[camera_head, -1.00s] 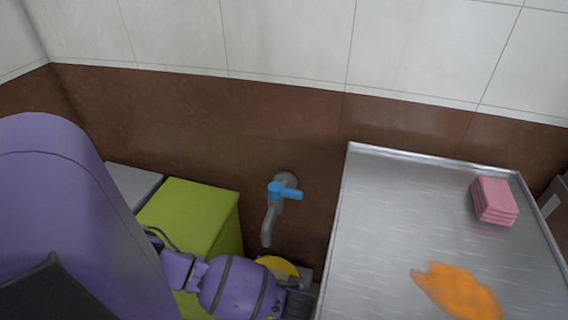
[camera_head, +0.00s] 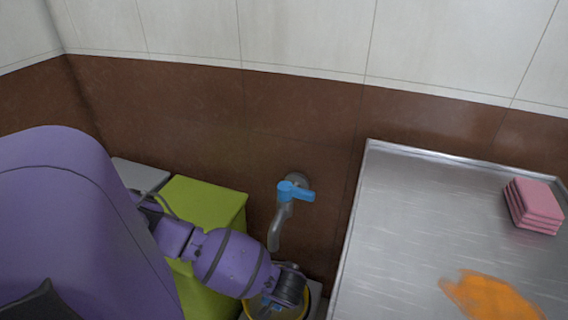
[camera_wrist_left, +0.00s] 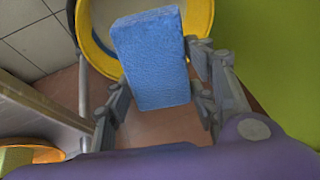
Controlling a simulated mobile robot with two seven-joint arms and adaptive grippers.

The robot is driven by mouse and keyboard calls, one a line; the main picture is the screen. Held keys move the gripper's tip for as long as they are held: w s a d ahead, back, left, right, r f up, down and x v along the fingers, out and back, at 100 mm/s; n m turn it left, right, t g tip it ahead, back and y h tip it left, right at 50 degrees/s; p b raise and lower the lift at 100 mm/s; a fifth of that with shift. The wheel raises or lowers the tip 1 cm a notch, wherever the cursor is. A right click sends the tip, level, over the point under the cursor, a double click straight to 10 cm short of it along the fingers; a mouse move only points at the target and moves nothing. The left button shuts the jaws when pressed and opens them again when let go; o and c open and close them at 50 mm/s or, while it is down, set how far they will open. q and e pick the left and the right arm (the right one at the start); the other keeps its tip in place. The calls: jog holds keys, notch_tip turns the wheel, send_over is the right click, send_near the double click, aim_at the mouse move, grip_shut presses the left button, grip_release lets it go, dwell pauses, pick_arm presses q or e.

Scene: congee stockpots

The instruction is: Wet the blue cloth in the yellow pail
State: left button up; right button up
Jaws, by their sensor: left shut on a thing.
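My left gripper (camera_wrist_left: 155,85) is shut on the blue cloth (camera_wrist_left: 152,60), a thick block-like piece, in the left wrist view. The cloth's far end overlaps the yellow pail (camera_wrist_left: 88,42), whose rim curves behind it. I cannot tell whether the cloth touches the pail's contents. In the head view my left gripper (camera_head: 283,297) is over the yellow pail (camera_head: 248,310), below the tap, and hides much of it. Only a bit of blue cloth shows there. My right gripper is not in view.
A tap with a blue handle (camera_head: 294,191) is on the brown wall. A green box (camera_head: 205,200) stands left of it. A steel table (camera_head: 400,200) at right holds pink folded cloths (camera_head: 535,205) and an orange smear (camera_head: 490,297).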

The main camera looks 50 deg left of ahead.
pick_arm(q)
jog(key=shift+w+a+f+b, duration=0.2)
jog(key=shift+a+f+b, duration=0.15)
jog(key=shift+a, duration=0.15)
jog(key=shift+a+f, duration=0.15)
jog(key=shift+f, duration=0.1)
jog(key=shift+f+b, duration=0.45)
jog(key=shift+f, duration=0.4)
notch_tip(320, 180, down, 11)
jog(key=b, duration=0.4)
jog(key=shift+r, duration=0.15)
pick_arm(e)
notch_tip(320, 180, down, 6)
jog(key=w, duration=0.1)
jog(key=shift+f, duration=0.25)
pick_arm(q)
jog(key=shift+w+r, duration=0.1)
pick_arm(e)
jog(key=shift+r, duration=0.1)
